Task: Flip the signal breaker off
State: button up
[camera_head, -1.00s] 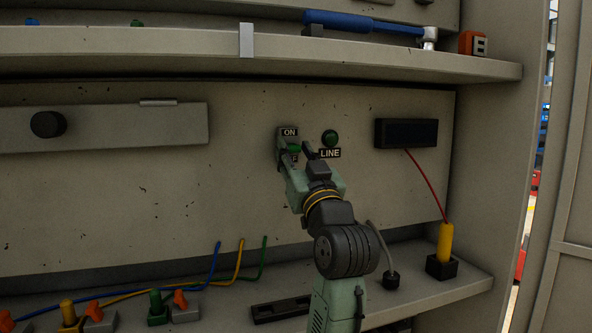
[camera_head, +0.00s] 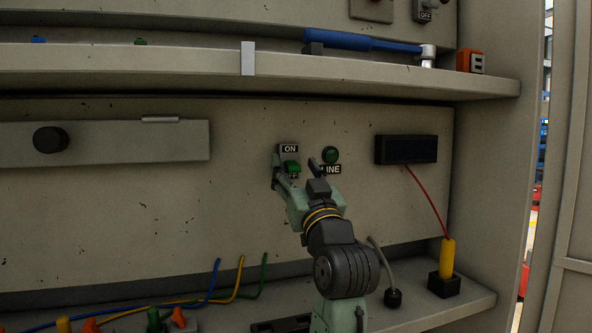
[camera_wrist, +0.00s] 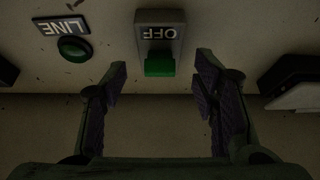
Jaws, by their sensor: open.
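A grey breaker (camera_head: 280,184) with ON and OFF labels and a green lever (camera_head: 291,165) is on the back panel. No signal label is readable on it. In the wrist view the breaker (camera_wrist: 167,20) appears upside down, with OFF above the green lever (camera_wrist: 159,67); its ON label is hidden there. My gripper (camera_head: 297,168) is open in front of the breaker, one finger on each side. In the wrist view the lever lies between and beyond the fingertips (camera_wrist: 161,72), with gaps on both sides and no visible contact.
A green round lamp (camera_head: 331,155) labelled LINE is close right of the breaker. A dark box (camera_head: 406,150) with a red wire is farther right. A shelf (camera_head: 150,71) overhangs above, holding a blue-handled tool (camera_head: 362,42). Another OFF-labelled switch (camera_head: 427,8) is partly visible at top right.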

jog(key=v, duration=1.2)
